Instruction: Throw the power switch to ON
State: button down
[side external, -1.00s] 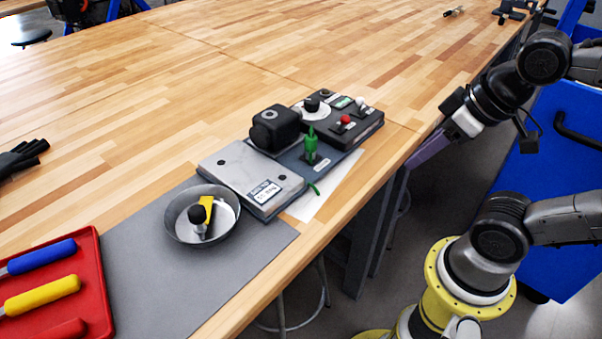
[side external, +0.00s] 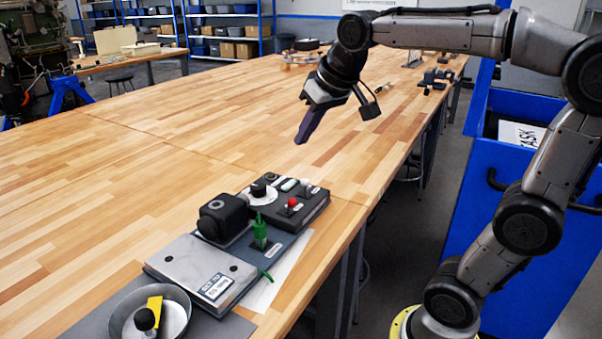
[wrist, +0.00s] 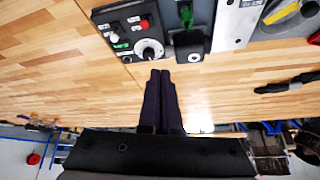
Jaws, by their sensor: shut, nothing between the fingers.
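A black control box (side external: 312,208) lies on the bench and carries a red knob (side external: 292,202), a white-tipped lever (side external: 305,183), a green-and-white label and a round white dial with a black knob (side external: 260,190). Which one is the power switch I cannot read. In the wrist view the box (wrist: 130,12) shows at the top, with the red knob (wrist: 144,23), white lever (wrist: 114,37) and dial (wrist: 149,50). My gripper (side external: 300,140) is shut and empty, above the bench behind the box. Its fingers (wrist: 160,75) also show in the wrist view, pointing towards the dial side.
Beside the box are a black block (side external: 222,218), a green clamp-like part (side external: 260,232) and a grey metal plate (side external: 185,265). A round metal pan (side external: 120,315) holds a yellow-and-black part. A blue cabinet (side external: 520,190) stands right of the bench. The bench behind the box is mostly clear.

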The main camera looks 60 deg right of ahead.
jog(key=w+d+f+m+g, duration=0.1)
jog(key=w+d+f+m, duration=0.15)
jog(key=w+d, duration=0.7)
jog(key=m+g, duration=0.1)
jog(key=g, duration=0.1)
send_over(306, 185)
jog(key=w+d, duration=0.3)
notch_tip(306, 185, down, 7)
jog(key=shift+a+f+h, duration=0.1)
jog(key=shift+a+h, duration=0.15)
jog(key=shift+h, duration=0.15)
jog(key=shift+f, duration=0.1)
jog(key=x, duration=0.9)
jog(key=shift+w+f, duration=0.15)
jog(key=shift+f, duration=0.2)
jog(key=shift+s+a, duration=0.85)
jog(key=shift+s, duration=0.35)
jog(key=shift+s+a, duration=0.3)
jog(key=shift+s, duration=0.1)
